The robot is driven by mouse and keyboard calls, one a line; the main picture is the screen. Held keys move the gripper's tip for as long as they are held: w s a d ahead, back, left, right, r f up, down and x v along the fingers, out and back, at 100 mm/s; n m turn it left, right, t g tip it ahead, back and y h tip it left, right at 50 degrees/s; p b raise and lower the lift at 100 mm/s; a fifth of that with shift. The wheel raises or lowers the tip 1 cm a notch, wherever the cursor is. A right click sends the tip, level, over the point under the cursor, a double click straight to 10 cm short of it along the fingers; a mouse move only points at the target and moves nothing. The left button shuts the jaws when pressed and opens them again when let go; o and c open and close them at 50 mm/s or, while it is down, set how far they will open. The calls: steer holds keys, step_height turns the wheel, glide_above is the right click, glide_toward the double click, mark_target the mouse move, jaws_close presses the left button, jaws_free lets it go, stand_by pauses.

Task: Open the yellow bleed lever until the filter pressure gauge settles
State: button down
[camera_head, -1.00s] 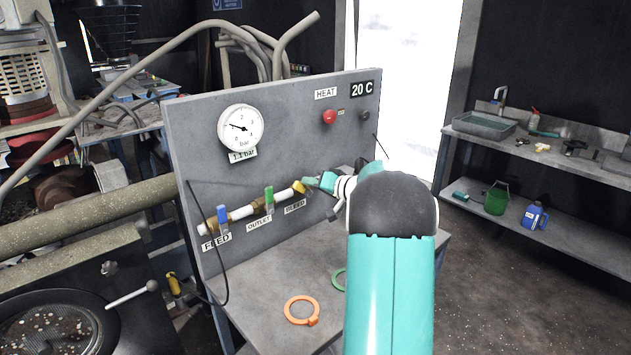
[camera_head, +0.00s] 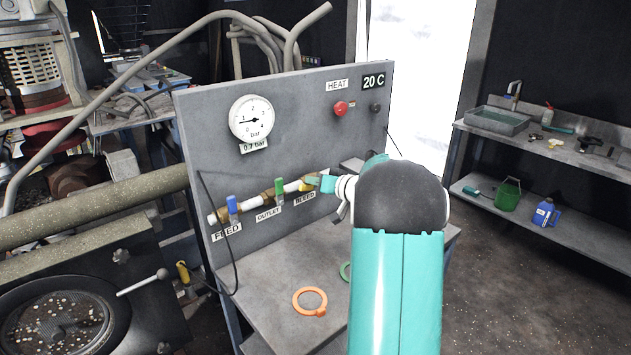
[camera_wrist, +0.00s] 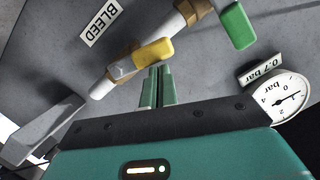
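The yellow bleed lever (camera_wrist: 153,52) lies tilted towards the line of the pipe, beside the BLEED label (camera_wrist: 101,22). In the head view its yellow end (camera_head: 304,187) shows just left of my gripper (camera_head: 318,181). In the wrist view my gripper (camera_wrist: 158,72) has its two narrow fingers close together, with tips at the lever's lower edge. They seem to touch it; nothing shows between them. The pressure gauge (camera_head: 251,119) has its needle pointing left, and its label (camera_head: 254,146) reads 0.7 bar. The gauge also shows in the wrist view (camera_wrist: 291,101).
The blue FEED lever (camera_head: 233,205) and green OUTLET lever (camera_head: 280,188) stand upright on the same pipe, left of the bleed lever. A red HEAT button (camera_head: 340,108) is above. An orange ring (camera_head: 297,304) and a partly hidden green ring (camera_head: 345,271) lie on the bench.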

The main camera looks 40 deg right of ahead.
stand_by(0.3)
steer(key=s+d+r, duration=0.1)
steer(key=s+r, duration=0.5)
steer(key=s, duration=0.3)
steer(key=shift+s+d+r, duration=0.15)
steer(key=shift+s+d, duration=0.2)
steer(key=shift+d, duration=0.05)
steer(key=s+a+n+g+y, duration=0.1)
steer(key=s+a+g+y, duration=0.15)
steer(key=a, duration=0.95)
steer(key=s+a+n+g+y, duration=0.15)
steer(key=a+g, duration=0.25)
steer(key=a, duration=0.9)
steer(key=s+a+f+g+h, duration=0.1)
steer(key=s+a+f+h, duration=0.1)
steer(key=s+a, duration=0.4)
steer(key=s+a+f+n+g+h, duration=0.1)
steer(key=s+a+h, duration=0.3)
steer(key=s, duration=0.9)
steer(key=a+f+g, duration=0.1)
steer(key=a, duration=0.2)
steer(key=shift+s+f, duration=0.15)
steer(key=shift+f, duration=0.1)
